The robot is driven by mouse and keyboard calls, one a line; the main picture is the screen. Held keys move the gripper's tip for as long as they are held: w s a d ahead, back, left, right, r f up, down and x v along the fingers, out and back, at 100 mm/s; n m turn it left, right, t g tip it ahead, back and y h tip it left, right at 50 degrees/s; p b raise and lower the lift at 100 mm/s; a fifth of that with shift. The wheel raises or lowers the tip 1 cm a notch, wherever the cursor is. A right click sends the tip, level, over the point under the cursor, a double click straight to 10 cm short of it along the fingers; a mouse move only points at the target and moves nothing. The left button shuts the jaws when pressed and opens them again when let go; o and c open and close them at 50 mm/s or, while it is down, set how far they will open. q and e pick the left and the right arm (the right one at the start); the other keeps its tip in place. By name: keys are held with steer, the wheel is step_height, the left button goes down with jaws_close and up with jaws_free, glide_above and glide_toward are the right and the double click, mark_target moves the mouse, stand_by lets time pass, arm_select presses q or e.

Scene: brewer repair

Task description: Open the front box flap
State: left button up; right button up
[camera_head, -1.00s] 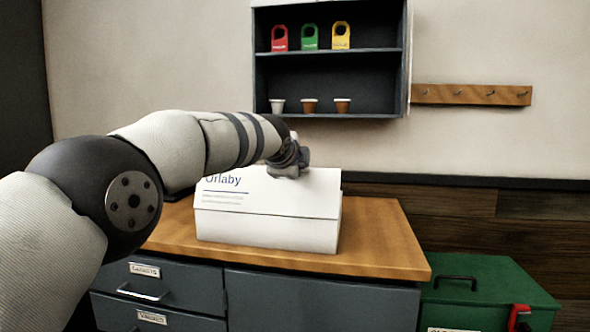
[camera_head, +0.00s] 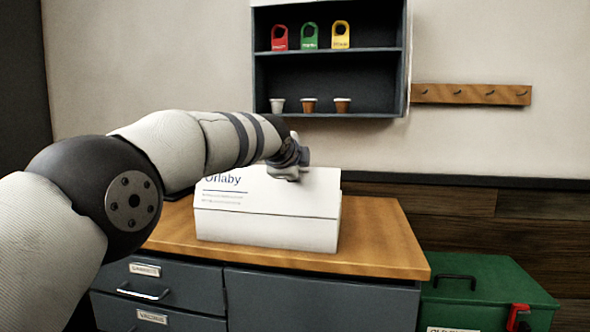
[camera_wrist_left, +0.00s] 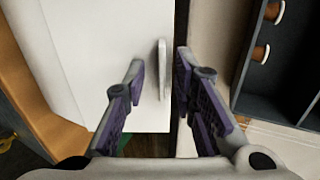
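A white box (camera_head: 265,228) with "Orlaby" lettering stands on the wooden top of the cabinet. The lettered front flap (camera_head: 265,200) slopes back from the box's front edge. My left gripper (camera_head: 288,172) is at the flap's upper edge, partly hidden by its own arm. In the left wrist view my left gripper (camera_wrist_left: 160,60) has its two purple-padded fingers apart. A thin pale upright tab or edge (camera_wrist_left: 162,68) shows between them, with visible gaps to both fingers. White box surface (camera_wrist_left: 100,60) fills the left of that view. My right gripper is not in view.
The wooden cabinet top (camera_head: 385,240) is clear to the right of the box. A wall shelf (camera_head: 330,50) with cups and coloured tags hangs behind. A hook rail (camera_head: 470,95) is on the wall. A green lidded box (camera_head: 485,280) stands at the right.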

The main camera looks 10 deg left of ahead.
arm_select(q)
steer(key=v, duration=0.7)
steer(key=shift+s, duration=0.25)
